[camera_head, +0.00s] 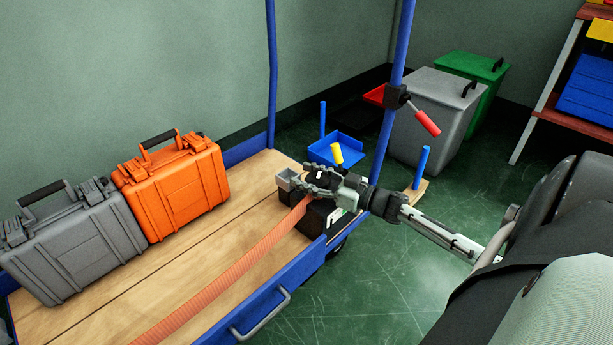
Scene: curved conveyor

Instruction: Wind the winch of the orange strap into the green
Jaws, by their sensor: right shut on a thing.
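The orange strap (235,268) runs diagonally across the wooden cart bed to the winch (298,218), a dark box at the bed's right edge. My right gripper (312,183) is over the winch, its arm coming in from the right. It is shut on the winch handle, which is mostly hidden by the fingers. A small pale plate with some green shows on the winch below the gripper, too small to read. My left gripper is not in view.
An orange case (174,188) and a grey case (75,245) stand on the bed at left. A blue post (393,110) with a red-handled lever (426,122) rises behind my right arm. Grey (430,115) and green (478,72) bins stand beyond.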

